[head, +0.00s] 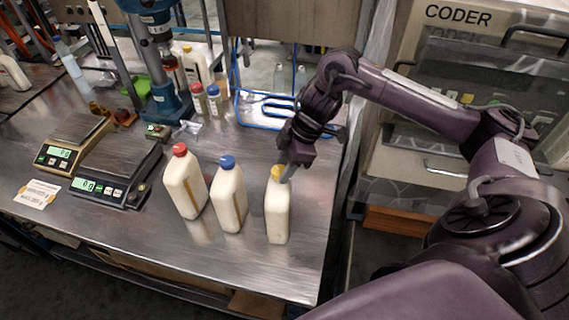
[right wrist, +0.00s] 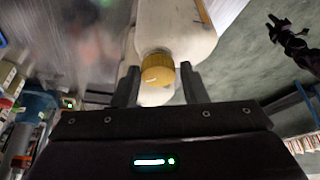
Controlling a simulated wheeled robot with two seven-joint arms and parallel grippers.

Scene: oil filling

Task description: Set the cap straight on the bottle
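A white bottle with a yellow cap stands upright at the right of the table; the bottle (head: 277,215) and its yellow cap (head: 276,172) both show in the head view. My right gripper (head: 290,170) is at the cap, coming from the upper right. In the right wrist view the yellow cap (right wrist: 157,68) lies between the two separated fingers, with a visible gap on each side, at the neck of the bottle (right wrist: 175,25). The cap looks slightly tilted, but I cannot tell how well it is seated. My left gripper is not in view.
A blue-capped bottle (head: 230,195) and a red-capped bottle (head: 184,182) stand to the left. Two scales (head: 105,172) sit further left. A blue wire rack (head: 265,108) and a blue press stand (head: 168,105) are behind. The table front is clear.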

